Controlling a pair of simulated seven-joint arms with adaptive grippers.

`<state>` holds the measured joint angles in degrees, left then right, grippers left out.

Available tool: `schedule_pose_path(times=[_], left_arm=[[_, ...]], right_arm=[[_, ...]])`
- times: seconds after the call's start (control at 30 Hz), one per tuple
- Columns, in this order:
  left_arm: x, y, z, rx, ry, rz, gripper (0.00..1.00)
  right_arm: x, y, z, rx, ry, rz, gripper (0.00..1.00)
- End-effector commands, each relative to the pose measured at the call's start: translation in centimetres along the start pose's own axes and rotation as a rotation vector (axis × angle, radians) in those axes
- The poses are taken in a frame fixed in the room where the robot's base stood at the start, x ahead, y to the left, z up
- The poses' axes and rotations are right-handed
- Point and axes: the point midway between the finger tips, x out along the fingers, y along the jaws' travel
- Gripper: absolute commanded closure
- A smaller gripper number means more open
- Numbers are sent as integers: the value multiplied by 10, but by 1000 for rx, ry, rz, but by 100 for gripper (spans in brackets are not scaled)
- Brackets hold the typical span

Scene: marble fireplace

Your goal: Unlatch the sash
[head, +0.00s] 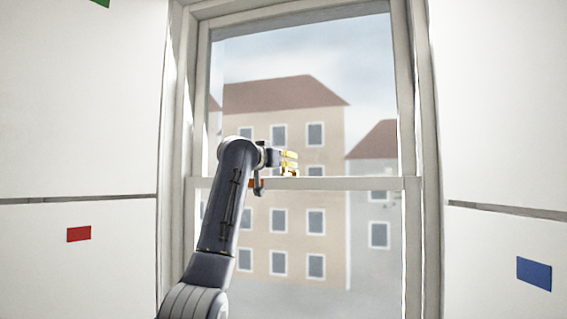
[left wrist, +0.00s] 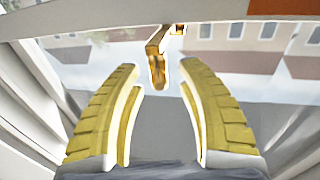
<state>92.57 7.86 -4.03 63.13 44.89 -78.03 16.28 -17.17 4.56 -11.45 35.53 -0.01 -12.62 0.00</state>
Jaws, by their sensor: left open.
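The brass latch (left wrist: 158,70) shows in the left wrist view at top centre, its lever hanging down from the white rail. Its tip lies just ahead of and between the fingertips of my left gripper (left wrist: 160,82), with a gap on both sides. The gripper's yellow fingers are open and hold nothing. In the head view my left gripper (head: 290,164) is at the sash's white middle rail (head: 350,183), left of its centre. There the latch cannot be told apart from the yellow fingers. My right gripper is not in view.
The white window frame (head: 420,120) stands on both sides. An orange-red patch (left wrist: 285,10) is on the rail beside the latch. A red rectangle (head: 79,234) and a blue one (head: 534,273) are on the side walls. The rail's right half is clear.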

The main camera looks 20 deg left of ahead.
Motion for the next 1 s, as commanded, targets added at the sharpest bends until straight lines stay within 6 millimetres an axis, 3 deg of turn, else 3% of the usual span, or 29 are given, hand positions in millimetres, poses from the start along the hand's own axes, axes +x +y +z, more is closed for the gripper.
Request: schedule_pose_path(times=[0.03,0.37,1.0], left_arm=[[0,0,0,0,0,0,62],[0,0,0,0,0,0,100],[-6,-8,0,1,0,-55,100]], right_arm=[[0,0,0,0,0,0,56],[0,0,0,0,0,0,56],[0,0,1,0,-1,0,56]])
